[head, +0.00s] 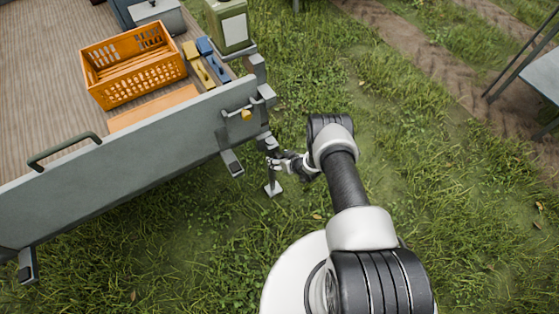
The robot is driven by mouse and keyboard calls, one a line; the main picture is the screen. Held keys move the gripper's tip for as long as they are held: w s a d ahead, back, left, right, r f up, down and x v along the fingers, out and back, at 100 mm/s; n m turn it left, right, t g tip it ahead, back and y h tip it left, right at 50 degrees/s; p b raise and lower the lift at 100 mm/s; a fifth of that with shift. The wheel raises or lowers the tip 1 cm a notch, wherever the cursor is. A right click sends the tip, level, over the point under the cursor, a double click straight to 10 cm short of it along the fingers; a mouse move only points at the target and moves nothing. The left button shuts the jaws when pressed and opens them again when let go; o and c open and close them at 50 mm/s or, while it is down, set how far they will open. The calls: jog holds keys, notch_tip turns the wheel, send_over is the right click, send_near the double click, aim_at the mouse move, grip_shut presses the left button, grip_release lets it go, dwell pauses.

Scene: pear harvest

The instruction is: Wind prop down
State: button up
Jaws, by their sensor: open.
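The prop (273,189) is a thin grey post with a flat, pale square foot. It stands below the corner of the grey trailer. Its foot shows against the grass; I cannot tell whether it presses on the ground. My gripper (275,162) is open at the upper part of the prop, small in the head view. I cannot tell whether its fingers touch the prop or its crank. The crank handle is not clearly visible, being small and partly behind my gripper and wrist.
The trailer's tailgate (120,165) is up, with a yellow-knobbed latch (246,115) near the prop. Open grass lies right; a grey table (545,75) stands far right.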

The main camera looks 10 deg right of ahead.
jog(key=shift+c, duration=0.4)
jog(key=c, duration=1)
jog(key=shift+a+r+n+h+p, duration=0.15)
jog(key=shift+n+h+p, duration=0.25)
jog(key=shift+h+p, duration=0.3)
jog(key=h, duration=0.1)
jog(key=n+t+h, duration=0.1)
jog(key=shift+a+f+n+h, duration=0.1)
jog(key=shift+f+n+h, duration=0.2)
jog(key=shift+h, duration=0.1)
jog(key=n+t+h+b, duration=0.1)
jog(key=t+h+b, duration=0.1)
jog(key=h, duration=0.1)
jog(key=shift+s+n, duration=0.1)
jog(key=shift+n, duration=0.3)
jog(key=shift+n+t+h+b, duration=0.35)
jog(key=shift+n+t+h, duration=0.5)
jog(key=shift+h, duration=0.25)
jog(key=shift+r, duration=0.1)
